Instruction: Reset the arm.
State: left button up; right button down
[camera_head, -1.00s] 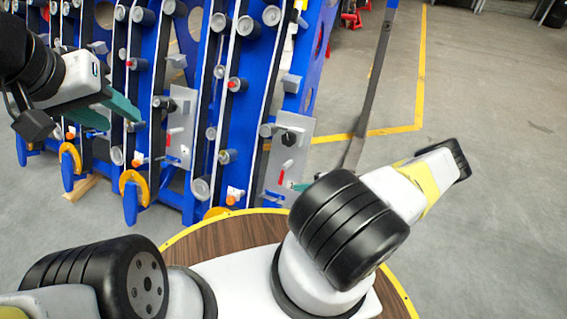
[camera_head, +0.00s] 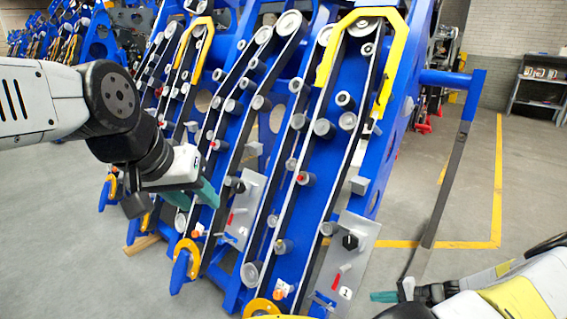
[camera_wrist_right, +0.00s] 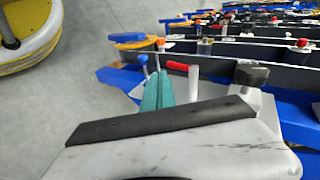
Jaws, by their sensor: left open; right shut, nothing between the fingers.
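My left gripper (camera_head: 198,202) is on the left in the head view, its teal fingers apart and empty, in front of the blue harvester chassis (camera_head: 317,185). My right gripper (camera_head: 384,297) is at the lower right, its teal fingers together and pointing left toward the metal plate (camera_head: 352,262) marked 1. In the right wrist view the shut teal fingers (camera_wrist_right: 158,92) overlap the chassis's near end, beside a red lever (camera_wrist_right: 177,66) and a black knob (camera_wrist_right: 251,73). I cannot tell whether they touch it. Part of the right arm is cut off by the frame edge.
Orange rings (camera_head: 187,252) and blue feet stick out from the chassis's lower front. A blue post with a dark slanting bar (camera_head: 442,200) stands right of it. Open grey floor with yellow lines lies to the right, with a shelf (camera_head: 540,88) at the back.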

jog(key=a+r+n+g+h, duration=0.1)
jog(key=a+r+n+h, duration=0.15)
jog(key=r, duration=0.95)
jog(key=a+r+n+g+h, duration=0.2)
jog(key=a+r+n, duration=0.15)
jog(key=r, duration=0.85)
jog(key=a+r+n+g+h, duration=0.15)
jog(key=a+r, duration=0.25)
jog(key=r, duration=0.7)
jog(key=s+a+r+n+t+h, duration=0.1)
jog(key=s+a+r, duration=0.3)
jog(key=s+r, duration=0.4)
jog(key=s+a+r+n+t, duration=0.3)
jog(key=s+a+r+t, duration=0.1)
jog(key=s+r, duration=0.4)
jog(key=shift+s+a+r+h, duration=0.15)
jog(key=shift+a+r+h, duration=0.25)
jog(key=shift+a+r, duration=0.35)
